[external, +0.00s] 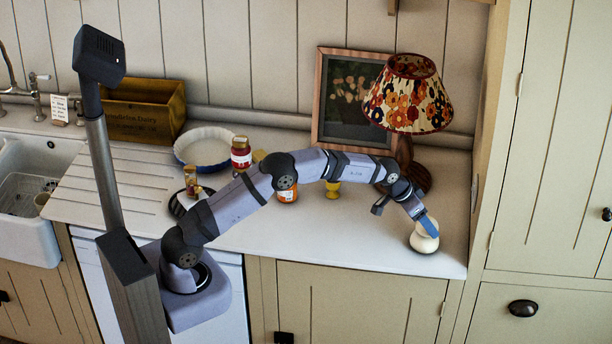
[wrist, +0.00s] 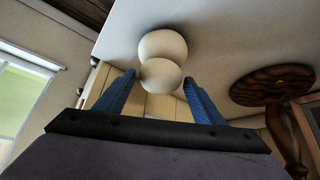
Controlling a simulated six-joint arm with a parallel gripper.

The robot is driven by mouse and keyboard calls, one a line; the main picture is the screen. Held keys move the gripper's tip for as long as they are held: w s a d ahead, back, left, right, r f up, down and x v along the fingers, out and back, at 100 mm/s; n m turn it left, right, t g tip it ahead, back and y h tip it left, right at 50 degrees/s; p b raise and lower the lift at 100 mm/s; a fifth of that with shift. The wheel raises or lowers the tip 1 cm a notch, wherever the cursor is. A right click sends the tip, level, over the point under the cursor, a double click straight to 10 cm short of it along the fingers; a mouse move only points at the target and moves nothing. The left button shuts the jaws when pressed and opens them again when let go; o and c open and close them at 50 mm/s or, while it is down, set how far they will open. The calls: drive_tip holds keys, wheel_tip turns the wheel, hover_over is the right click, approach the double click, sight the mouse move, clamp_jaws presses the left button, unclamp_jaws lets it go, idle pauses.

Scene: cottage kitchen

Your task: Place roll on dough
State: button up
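The roll (wrist: 161,76) is a small pale round piece resting against the top of the dough (wrist: 162,44), another pale round lump. In the external view the dough (external: 423,243) sits near the counter's front right edge, with the roll above it partly hidden by a blue finger. My gripper (wrist: 160,76) points down at the roll, with one blue finger on each side. A narrow gap shows between each fingertip and the roll, so the gripper looks open. The exact contact between roll and dough is hard to see.
A lamp with a flowered shade (external: 408,95) and a framed picture (external: 345,100) stand behind my arm. Jars (external: 241,153), a white dish (external: 203,147) and a wooden crate (external: 144,108) are farther left. The counter right of the dough is clear.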

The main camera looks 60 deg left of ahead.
drive_tip(key=shift+o, duration=0.3)
drive_tip(key=shift+r, duration=0.2)
drive_tip(key=b+v, duration=0.3)
drive_tip(key=v, duration=0.9)
drive_tip(key=shift+b, duration=0.3)
drive_tip(key=shift+s, duration=0.1)
drive_tip(key=s+a+f+n+g, duration=0.1)
drive_tip(key=s+a+f, duration=0.3)
drive_tip(key=s, duration=0.9)
drive_tip(key=s+a+f+g+y, duration=0.1)
drive_tip(key=s+a+f+g, duration=0.2)
drive_tip(key=s, duration=0.9)
drive_tip(key=s+a+f+n+g, duration=0.1)
drive_tip(key=s+a+f, duration=0.4)
drive_tip(key=s, duration=0.8)
wheel_tip(320, 180, down, 3)
drive_tip(key=shift+s+f+n+g+y, duration=0.1)
drive_tip(key=shift+s+n+g+y, duration=0.25)
drive_tip(key=shift+g, duration=0.35)
